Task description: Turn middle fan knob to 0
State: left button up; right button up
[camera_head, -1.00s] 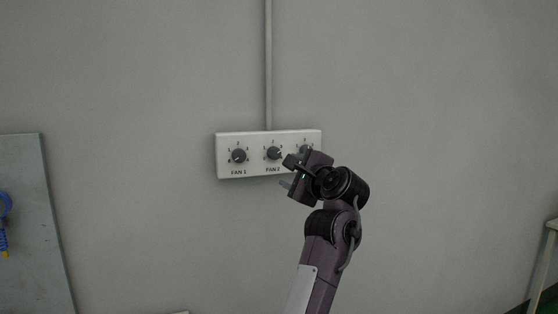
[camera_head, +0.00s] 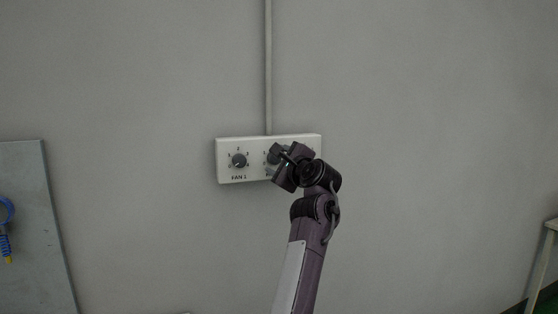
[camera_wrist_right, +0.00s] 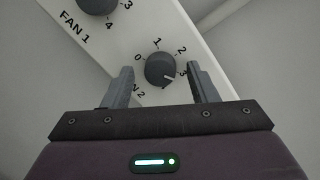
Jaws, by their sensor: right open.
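The white fan panel (camera_head: 225,172) is fixed to the wall. The middle fan knob, dark and round, is partly covered by my right gripper (camera_head: 280,160) in the head view. In the right wrist view the middle knob (camera_wrist_right: 160,69) shows between the two open fingers of my right gripper (camera_wrist_right: 160,74), with a visible gap on each side. My left gripper is not in view.
The FAN 1 knob (camera_head: 239,160) is to the left on the same panel. The third knob is hidden behind my right gripper. A grey conduit (camera_head: 268,70) runs up from the panel. A grey board (camera_head: 35,240) stands at far left. The wall around is clear.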

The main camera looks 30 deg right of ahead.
jog(key=shift+c, duration=0.3)
jog(key=c, duration=0.9)
